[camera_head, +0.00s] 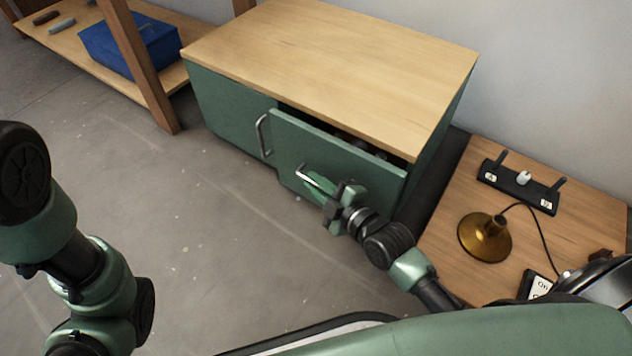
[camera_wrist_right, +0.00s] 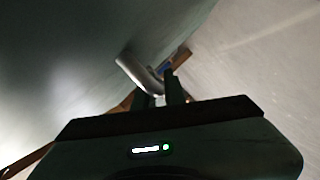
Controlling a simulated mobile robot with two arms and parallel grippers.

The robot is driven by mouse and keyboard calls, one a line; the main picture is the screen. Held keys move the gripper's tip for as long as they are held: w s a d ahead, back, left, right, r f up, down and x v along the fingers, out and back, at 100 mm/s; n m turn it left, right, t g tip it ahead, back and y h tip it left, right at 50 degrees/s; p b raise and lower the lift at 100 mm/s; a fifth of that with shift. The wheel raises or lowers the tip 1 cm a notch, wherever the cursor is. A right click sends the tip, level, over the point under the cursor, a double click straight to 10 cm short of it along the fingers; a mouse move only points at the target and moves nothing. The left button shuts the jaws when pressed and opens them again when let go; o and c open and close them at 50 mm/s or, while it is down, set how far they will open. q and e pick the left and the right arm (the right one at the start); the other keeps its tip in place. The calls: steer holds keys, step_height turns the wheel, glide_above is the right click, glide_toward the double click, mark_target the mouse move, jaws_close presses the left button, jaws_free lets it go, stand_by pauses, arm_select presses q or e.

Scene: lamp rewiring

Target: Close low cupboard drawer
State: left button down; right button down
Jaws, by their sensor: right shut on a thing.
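The low cupboard (camera_head: 330,55) is green with a pale wooden top. Its right-hand drawer (camera_head: 345,155) stands partly open, with a dark gap behind its front through which a few dark items show. My right gripper (camera_head: 318,188) is at the drawer's metal handle (camera_head: 312,180). In the right wrist view the fingers (camera_wrist_right: 160,95) are closed around the end of the handle (camera_wrist_right: 138,74), beside the green drawer front (camera_wrist_right: 75,60). My left arm shows at the left of the head view, but its gripper is out of the picture.
A second handle (camera_head: 263,135) is on the cupboard's left front. A low wooden table (camera_head: 455,230) at the right bears a brass lamp base (camera_head: 485,238) with a cord and a black fixture (camera_head: 520,187). A shelf with a blue toolbox (camera_head: 130,45) stands at the left. The grey floor (camera_head: 200,240) is clear.

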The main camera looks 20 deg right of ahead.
mark_target(323, 173)
steer(key=w+d, duration=0.2)
steer(key=shift+d+p, duration=0.3)
steer(key=shift+p, duration=0.1)
steer(key=shift+w+d, duration=0.3)
steer(key=shift+d, duration=0.1)
steer(key=c, duration=1.8)
jaws_free()
steer(key=shift+o, duration=0.2)
